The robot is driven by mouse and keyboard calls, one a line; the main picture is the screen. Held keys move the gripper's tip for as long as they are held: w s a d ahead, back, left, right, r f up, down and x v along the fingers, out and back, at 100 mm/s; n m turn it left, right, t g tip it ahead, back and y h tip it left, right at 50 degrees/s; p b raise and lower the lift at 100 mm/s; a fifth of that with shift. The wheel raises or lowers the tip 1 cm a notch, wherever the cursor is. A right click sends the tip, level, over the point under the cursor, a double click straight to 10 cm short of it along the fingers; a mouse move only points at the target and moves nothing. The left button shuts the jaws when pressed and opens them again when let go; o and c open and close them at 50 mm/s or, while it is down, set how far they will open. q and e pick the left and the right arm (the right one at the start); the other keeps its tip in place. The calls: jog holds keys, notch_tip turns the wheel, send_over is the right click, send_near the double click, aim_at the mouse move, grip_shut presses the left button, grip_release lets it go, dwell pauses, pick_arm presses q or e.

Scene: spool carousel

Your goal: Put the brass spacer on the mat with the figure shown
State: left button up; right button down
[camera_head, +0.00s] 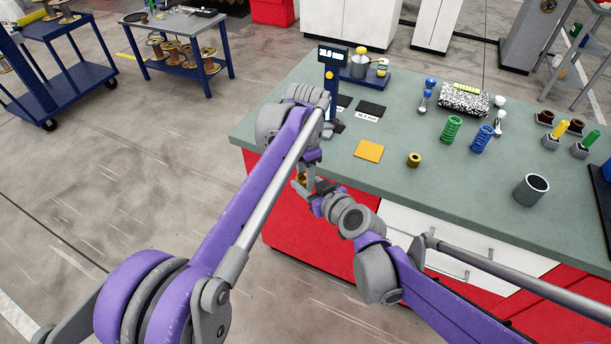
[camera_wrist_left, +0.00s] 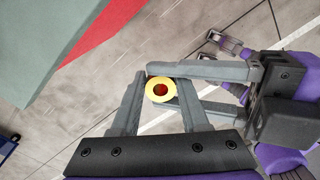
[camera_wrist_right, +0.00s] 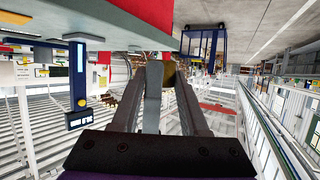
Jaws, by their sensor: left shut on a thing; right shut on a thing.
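A brass spacer (camera_head: 301,177) is held in the air off the table's front left edge, where both grippers meet. In the left wrist view it is a yellow ring (camera_wrist_left: 150,92) between the fingers of my left gripper (camera_wrist_left: 162,88), with my right gripper's fingers on it from the right. In the right wrist view the spacer (camera_wrist_right: 169,73) sits between the fingertips of my right gripper (camera_wrist_right: 168,76). Both grippers are shut on it. A black mat (camera_head: 371,107) with a white figure label lies on the table; another dark mat (camera_head: 344,101) is partly hidden by my left arm.
The gauge display (camera_head: 333,56) shows a figure too small to read surely. An orange mat (camera_head: 369,151) and a second brass ring (camera_head: 414,160) lie on the green table (camera_head: 460,190). Springs (camera_head: 452,128), a grey cup (camera_head: 531,188) and other parts stand to the right.

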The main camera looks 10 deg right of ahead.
jog(key=shift+c, duration=1.7)
grip_release()
